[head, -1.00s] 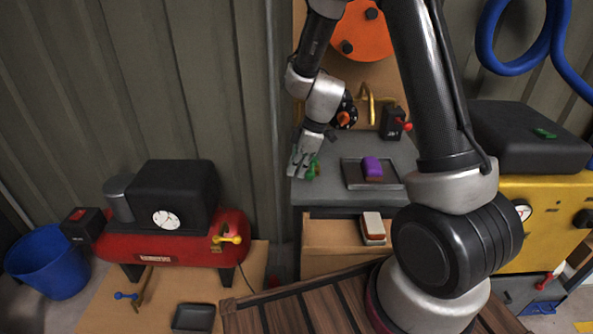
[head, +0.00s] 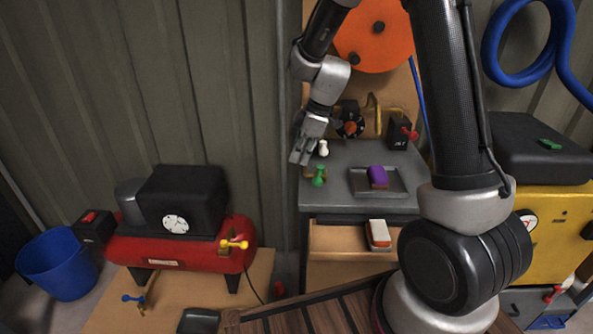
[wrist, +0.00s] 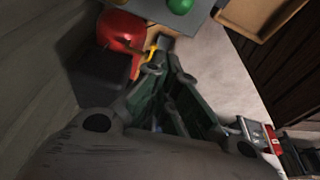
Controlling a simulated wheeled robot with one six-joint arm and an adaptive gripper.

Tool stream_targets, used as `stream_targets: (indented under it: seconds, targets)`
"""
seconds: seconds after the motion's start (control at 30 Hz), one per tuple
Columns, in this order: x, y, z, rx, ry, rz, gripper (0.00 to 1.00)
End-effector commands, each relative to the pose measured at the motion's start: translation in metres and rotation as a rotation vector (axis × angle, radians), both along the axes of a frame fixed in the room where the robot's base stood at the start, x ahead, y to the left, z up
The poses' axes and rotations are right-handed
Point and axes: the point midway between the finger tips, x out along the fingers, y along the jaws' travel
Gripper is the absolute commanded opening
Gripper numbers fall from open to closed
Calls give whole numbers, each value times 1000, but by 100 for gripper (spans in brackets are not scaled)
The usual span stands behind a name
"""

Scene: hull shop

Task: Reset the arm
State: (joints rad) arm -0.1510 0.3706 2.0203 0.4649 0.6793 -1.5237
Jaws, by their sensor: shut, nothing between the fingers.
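My gripper (head: 303,156) hangs at the left edge of the grey bench top (head: 345,198), pointing down. Its fingers are shut with nothing between them; they also show in the wrist view (wrist: 165,62). A green knob-like piece (head: 319,177) stands on the bench just below and right of the fingers, apart from them in the picture. A white knob-like piece (head: 323,149) shows right of the gripper. My arm comes down to it from the upper right.
A purple block (head: 378,176) lies on a grey tray (head: 398,185). Below, an open drawer (head: 335,238) holds a white-and-red block (head: 378,234). A red compressor (head: 190,254) with a yellow handle (head: 234,244) and a blue bucket (head: 62,262) stand left. A yellow machine (head: 555,205) stands right.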

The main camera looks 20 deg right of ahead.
Motion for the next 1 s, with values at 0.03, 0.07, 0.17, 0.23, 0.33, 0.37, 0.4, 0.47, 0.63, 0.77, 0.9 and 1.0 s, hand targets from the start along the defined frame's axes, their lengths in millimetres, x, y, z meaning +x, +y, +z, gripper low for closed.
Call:
stream_targets:
  seconds: [0.03,0.07,0.17,0.23,0.33,0.37,0.4,0.47,0.63,0.77,0.9,1.0]
  targets:
    - [1,-2,6,0,-3,-1,0]
    - [1,-2,9,0,-3,-1,0]
    - [0,-4,14,0,-1,0,0]
    - [0,-5,15,0,0,0,0]
    - [0,-5,16,0,0,0,0]
    - [0,-5,16,0,0,0,0]
    - [0,-5,16,0,0,0,0]
    - [0,-5,16,0,0,0,0]
    - [0,-5,15,5,20,-58,0]
    - [-8,-7,14,5,104,-222,0]
    - [-41,-20,6,-40,243,-436,0]
    - [-68,-33,20,-75,302,-594,0]
